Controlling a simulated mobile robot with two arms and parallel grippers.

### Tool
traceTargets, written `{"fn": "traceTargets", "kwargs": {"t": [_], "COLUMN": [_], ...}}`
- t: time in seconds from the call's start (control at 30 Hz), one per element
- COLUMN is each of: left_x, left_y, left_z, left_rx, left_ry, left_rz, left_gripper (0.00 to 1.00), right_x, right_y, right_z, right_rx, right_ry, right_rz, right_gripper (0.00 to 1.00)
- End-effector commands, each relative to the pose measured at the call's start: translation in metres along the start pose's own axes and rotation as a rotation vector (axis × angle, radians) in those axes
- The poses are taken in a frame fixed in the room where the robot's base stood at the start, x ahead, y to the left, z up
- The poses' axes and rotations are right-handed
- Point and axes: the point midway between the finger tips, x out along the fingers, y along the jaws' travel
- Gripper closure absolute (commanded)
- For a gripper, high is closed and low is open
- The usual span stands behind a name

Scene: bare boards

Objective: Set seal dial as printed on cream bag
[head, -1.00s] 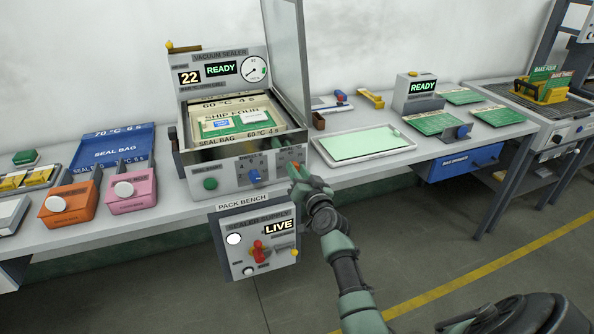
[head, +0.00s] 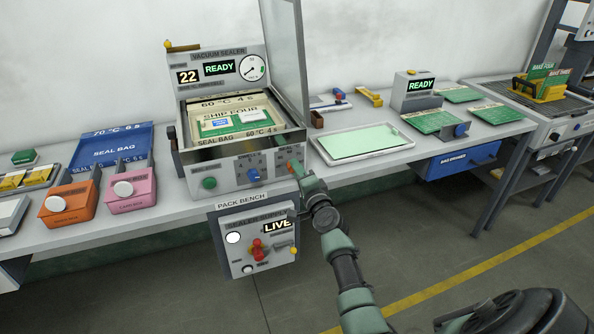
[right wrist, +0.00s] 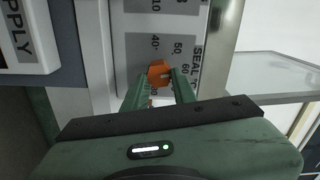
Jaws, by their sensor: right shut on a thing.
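The cream bag (head: 262,116) lies in the open chamber of the vacuum sealer (head: 229,186). Its print reads "60 °C 4 s" and "SEAL BAG". The orange seal dial (right wrist: 160,72) sits on the sealer's front panel, with 40, 50 and 60 marks around it in the right wrist view. My right gripper (right wrist: 162,86) is shut on this dial. In the head view the same gripper (head: 297,168) covers most of the dial, and I cannot tell which mark the dial points to. My left gripper is not in view.
A blue knob (head: 254,175) and a green button (head: 209,183) are on the same panel. The sealer's display (head: 219,68) reads READY. The supply box (head: 257,240) below reads LIVE. A tray (head: 362,143) stands to the right. The raised lid (head: 285,50) is above.

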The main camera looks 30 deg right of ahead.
Motion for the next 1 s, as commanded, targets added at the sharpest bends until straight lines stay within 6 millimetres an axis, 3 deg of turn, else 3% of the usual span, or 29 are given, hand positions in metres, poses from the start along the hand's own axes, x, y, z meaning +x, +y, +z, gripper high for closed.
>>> {"fn": "traceTargets", "kwargs": {"t": [0.4,0.93,0.97,1.0], "left_x": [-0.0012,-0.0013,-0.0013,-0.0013], "left_y": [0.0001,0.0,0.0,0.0], "left_z": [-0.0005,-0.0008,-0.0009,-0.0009], "left_rx": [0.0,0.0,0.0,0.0], "left_ry": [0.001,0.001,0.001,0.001], "left_rz": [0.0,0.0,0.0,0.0], "left_gripper": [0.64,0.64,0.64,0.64], "right_x": [-0.0003,-0.0004,-0.0004,-0.0004], "right_y": [0.0024,0.003,0.003,0.003], "right_z": [0.0003,0.0003,0.0003,0.0003], "right_rx": [0.185,0.209,0.208,0.208], "right_ry": [0.0,0.0,0.0,0.0], "right_rz": [0.002,0.003,0.003,0.003], "right_gripper": [1.0,1.0,0.71,0.59]}}
